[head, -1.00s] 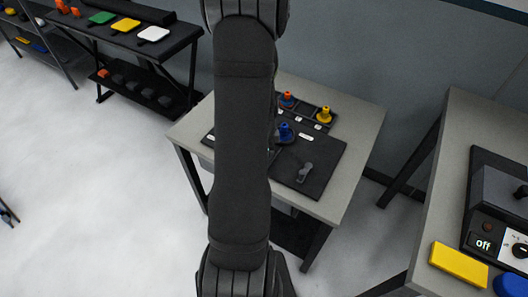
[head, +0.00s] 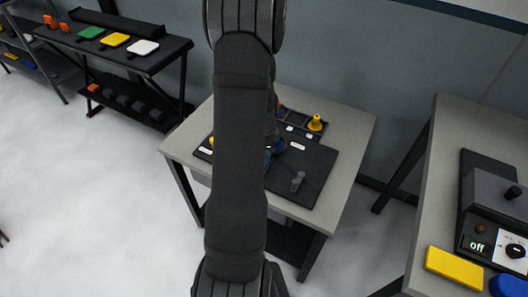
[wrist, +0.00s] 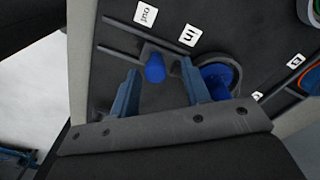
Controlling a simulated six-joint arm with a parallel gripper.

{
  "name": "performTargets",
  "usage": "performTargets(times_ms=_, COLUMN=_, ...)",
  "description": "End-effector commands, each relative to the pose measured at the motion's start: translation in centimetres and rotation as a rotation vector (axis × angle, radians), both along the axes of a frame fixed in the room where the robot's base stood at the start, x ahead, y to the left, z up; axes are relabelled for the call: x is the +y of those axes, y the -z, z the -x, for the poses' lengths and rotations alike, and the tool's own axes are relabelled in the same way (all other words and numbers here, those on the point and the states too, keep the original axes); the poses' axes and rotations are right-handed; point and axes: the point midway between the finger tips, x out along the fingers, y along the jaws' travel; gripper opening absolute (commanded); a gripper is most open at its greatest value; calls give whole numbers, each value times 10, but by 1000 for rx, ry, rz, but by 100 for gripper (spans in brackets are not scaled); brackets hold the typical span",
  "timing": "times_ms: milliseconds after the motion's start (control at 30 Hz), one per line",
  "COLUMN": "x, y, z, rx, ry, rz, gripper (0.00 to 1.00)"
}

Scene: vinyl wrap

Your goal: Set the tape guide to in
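In the wrist view the tape guide shows as a blue knob (wrist: 155,68) on a grey slider, set on a dark board (wrist: 115,75) with thin rails. The labels "out" (wrist: 145,13) and "in" (wrist: 188,36) lie beyond it; which setting it is at is hard to tell. My gripper (wrist: 160,66) is open, one finger left of the knob and one right, with gaps on both sides. The right finger is close to a round blue piece (wrist: 217,80). In the head view my arm hides the tape guide and most of my gripper.
The board lies on a grey table (head: 345,130) with a grey lever (head: 297,182) and a yellow knob (head: 315,123). A bench at right holds a box reading "off" (head: 477,245) and a yellow block (head: 455,267). A dark shelf (head: 125,55) stands back left.

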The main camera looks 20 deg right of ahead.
Motion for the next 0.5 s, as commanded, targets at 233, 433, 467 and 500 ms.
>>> performTargets(times_ms=233, x=1, y=-6, z=0, rx=0, ry=0, rz=0, gripper=43)
performTargets(times_ms=433, x=0, y=-36, z=0, rx=-3, ry=0, rz=1, gripper=43)
performTargets(times_ms=467, x=0, y=-42, z=0, rx=-3, ry=0, rz=1, gripper=43)
performTargets(times_ms=500, x=0, y=-51, z=0, rx=-4, ry=0, rz=1, gripper=43)
